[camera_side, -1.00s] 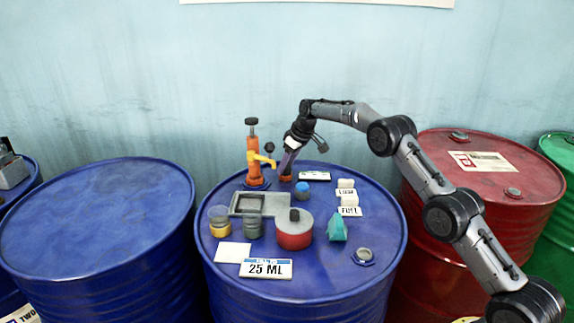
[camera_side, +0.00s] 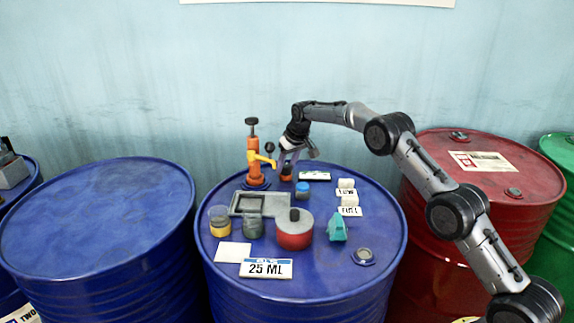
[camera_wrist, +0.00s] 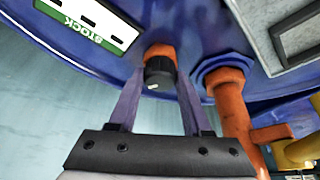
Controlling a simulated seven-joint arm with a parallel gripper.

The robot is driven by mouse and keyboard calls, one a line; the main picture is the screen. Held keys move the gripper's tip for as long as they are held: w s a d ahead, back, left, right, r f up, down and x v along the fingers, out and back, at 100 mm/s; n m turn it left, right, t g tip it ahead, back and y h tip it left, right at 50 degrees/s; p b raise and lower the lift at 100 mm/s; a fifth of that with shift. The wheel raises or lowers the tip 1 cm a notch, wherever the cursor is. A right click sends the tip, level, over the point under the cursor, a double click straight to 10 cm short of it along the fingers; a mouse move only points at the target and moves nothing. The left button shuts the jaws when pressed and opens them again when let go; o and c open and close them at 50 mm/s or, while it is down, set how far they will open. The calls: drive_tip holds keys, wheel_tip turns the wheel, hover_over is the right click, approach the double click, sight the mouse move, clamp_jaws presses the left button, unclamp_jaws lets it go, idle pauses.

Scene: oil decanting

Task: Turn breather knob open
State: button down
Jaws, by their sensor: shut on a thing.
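The breather knob (camera_wrist: 158,73) is a dark cap with a small pale mark, on an orange neck at the far edge of the blue drum (camera_side: 310,270). In the side view the knob (camera_side: 286,172) is small and partly hidden by my gripper. My gripper (camera_wrist: 161,66) has one purple finger on each side of the dark cap and is shut on it. In the side view my gripper (camera_side: 287,164) reaches down to the knob from above. How far the knob is turned I cannot tell.
An orange pump (camera_side: 255,160) with a yellow spout stands close left of the knob. A grey tray (camera_side: 280,207), jars, a red can (camera_side: 294,234), a blue-capped bottle (camera_side: 302,190), a teal object (camera_side: 337,229) and white labels crowd the drum top. A STOCK label (camera_wrist: 88,22) lies near the knob.

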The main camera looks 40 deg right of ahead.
drive_tip(key=m+h, duration=0.1)
drive_tip(key=m, duration=0.3)
drive_tip(key=shift+a+m+g+h, duration=0.15)
drive_tip(key=shift+m+g+h, duration=0.15)
drive_tip(key=shift+h, duration=0.1)
drive_tip(key=shift+w+m+g+h, duration=0.1)
drive_tip(key=shift+m+g+h, duration=0.35)
drive_tip(key=shift+m, duration=1.45)
drive_tip(key=shift+c, duration=1.7)
unclamp_jaws()
drive_tip(key=v, duration=1.4)
drive_tip(key=shift+w+a, duration=0.1)
